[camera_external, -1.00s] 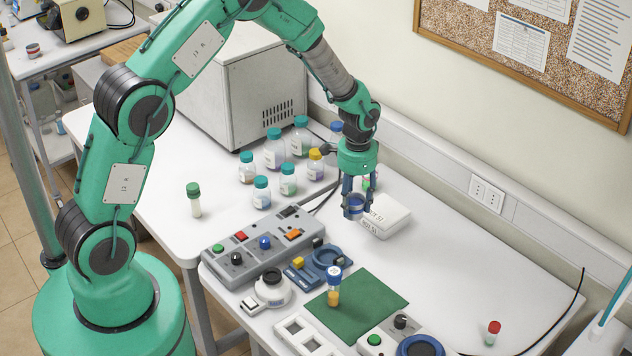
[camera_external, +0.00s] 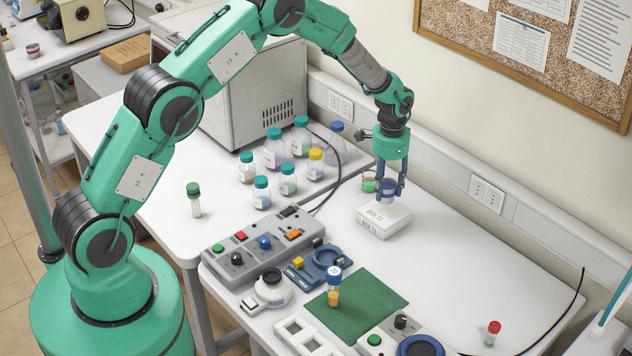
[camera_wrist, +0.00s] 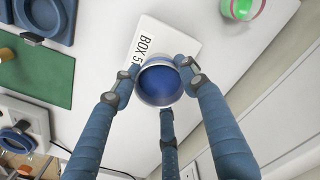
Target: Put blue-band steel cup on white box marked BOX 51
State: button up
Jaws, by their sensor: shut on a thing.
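The blue-band steel cup (camera_external: 388,187) is held in my gripper (camera_external: 390,192), over the back part of the white box marked BOX 51 (camera_external: 383,221). I cannot tell whether the cup's base touches the box. In the wrist view the fingers close around the cup (camera_wrist: 160,83), whose blue inside faces the camera. My gripper also shows there (camera_wrist: 160,88). The box (camera_wrist: 150,40) lies beneath the cup, its lettering partly covered. The cup looks upright.
A green-and-pink cup (camera_external: 369,182) stands just left of my gripper, behind the box; the wrist view shows it (camera_wrist: 243,12) at the top. Several bottles (camera_external: 288,180) stand farther left. A grey control panel (camera_external: 262,248) and green mat (camera_external: 365,302) lie in front. The right table is mostly clear.

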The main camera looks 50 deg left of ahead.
aim_at(386, 195)
dwell(0.3)
jog(key=shift+f+p, duration=0.45)
jog(key=shift+f, duration=1.3)
jog(key=shift+f, duration=0.2)
jog(key=o, duration=1.2)
jog(key=shift+o, duration=0.2)
jog(key=shift+r, duration=0.15)
notch_tip(386, 195, up, 12)
jog(key=b, duration=0.2)
jog(key=shift+r, duration=0.1)
